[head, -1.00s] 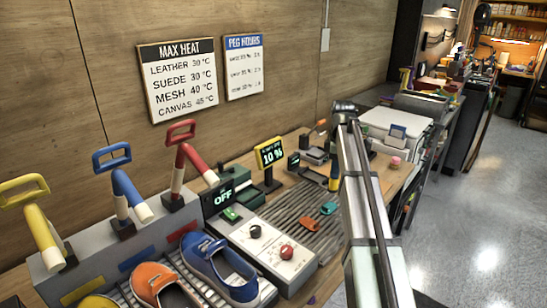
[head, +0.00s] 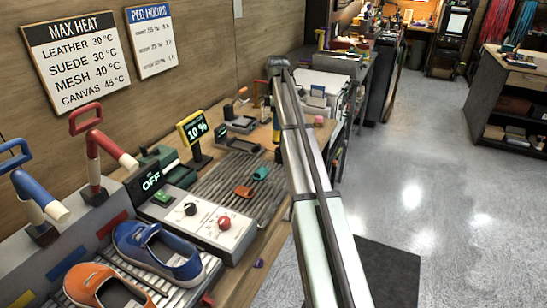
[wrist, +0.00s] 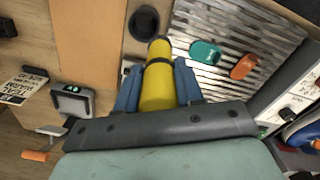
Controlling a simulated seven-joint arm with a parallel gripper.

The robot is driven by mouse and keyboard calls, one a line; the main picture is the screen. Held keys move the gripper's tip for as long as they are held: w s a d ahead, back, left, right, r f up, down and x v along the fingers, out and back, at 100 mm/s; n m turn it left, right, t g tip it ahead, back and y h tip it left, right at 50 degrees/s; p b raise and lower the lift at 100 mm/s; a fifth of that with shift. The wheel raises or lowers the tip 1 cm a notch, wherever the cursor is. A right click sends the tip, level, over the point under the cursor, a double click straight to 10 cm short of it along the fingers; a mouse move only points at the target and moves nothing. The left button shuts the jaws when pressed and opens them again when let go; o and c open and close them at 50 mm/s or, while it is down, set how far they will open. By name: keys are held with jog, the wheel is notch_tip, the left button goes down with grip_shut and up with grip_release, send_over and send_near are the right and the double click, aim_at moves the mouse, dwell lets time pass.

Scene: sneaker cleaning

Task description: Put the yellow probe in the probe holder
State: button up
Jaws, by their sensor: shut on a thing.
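The yellow probe (wrist: 158,92) is a yellow cylinder with a dark band near its rounded tip. In the wrist view it lies between the two blue fingers of my gripper (wrist: 157,68), which is shut on it. A dark round cup-like piece (wrist: 144,22), possibly the probe holder, is just beyond the probe tip, slightly left. I cannot tell the height gap between them. In the head view my arm hides most of the gripper; only a small blue and yellow part shows at its left edge.
Teal (head: 260,173) and orange (head: 243,192) pieces lie on the ribbed grey mat (head: 225,170). A small screen device (wrist: 73,100) is left of the gripper.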

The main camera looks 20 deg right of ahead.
jog(key=shift+w+d+f, duration=0.3)
jog(key=shift+d+f, duration=0.15)
jog(key=shift+f, duration=1.2)
jog(key=shift+w+d+f, duration=0.3)
jog(key=shift+d+f, duration=0.2)
jog(key=shift+f, duration=1.15)
jog(key=shift+w+d+f, duration=0.3)
jog(key=shift+d+f, duration=0.15)
jog(key=shift+f, duration=1.2)
jog(key=shift+f, duration=0.1)
jog(key=o, duration=1)
jog(key=shift+o, duration=0.2)
notch_tip(320, 180, up, 12)
jog(key=shift+d, duration=0.1)
